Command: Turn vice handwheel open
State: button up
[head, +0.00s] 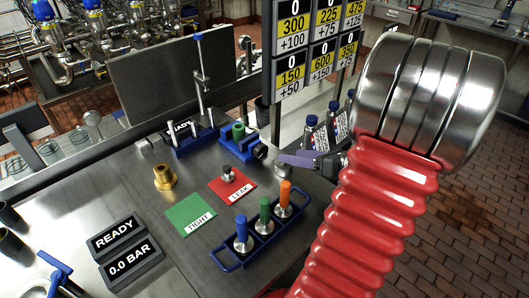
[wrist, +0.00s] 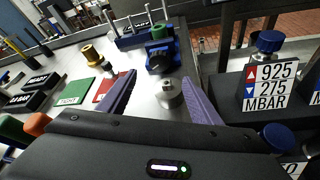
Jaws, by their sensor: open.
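The blue vice (head: 238,148) stands on the grey bench with a green cylindrical part (head: 238,131) in its jaws. Its black handwheel (head: 260,151) faces right, towards my gripper. My gripper (head: 286,160) is open, a short gap to the right of the handwheel and not touching it. In the wrist view the vice (wrist: 160,46) and handwheel (wrist: 160,62) lie ahead, beyond the two purple fingers of my gripper (wrist: 159,77). Nothing is held. How far the vice jaws stand open is too small to tell.
A small metal weight (wrist: 169,94) stands below and between my fingers. Blue-capped bottles (head: 316,132) stand close right. A blue rack (head: 258,240) with coloured-handled tools, a red LEAK mat (head: 232,188), a green TIGHT mat (head: 191,214) and a brass fitting (head: 165,177) lie nearer.

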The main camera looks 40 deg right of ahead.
aim_at(263, 151)
jog(key=x, duration=1.2)
jog(key=shift+w+a, duration=0.15)
jog(key=shift+w, duration=0.05)
jog(key=c, duration=1)
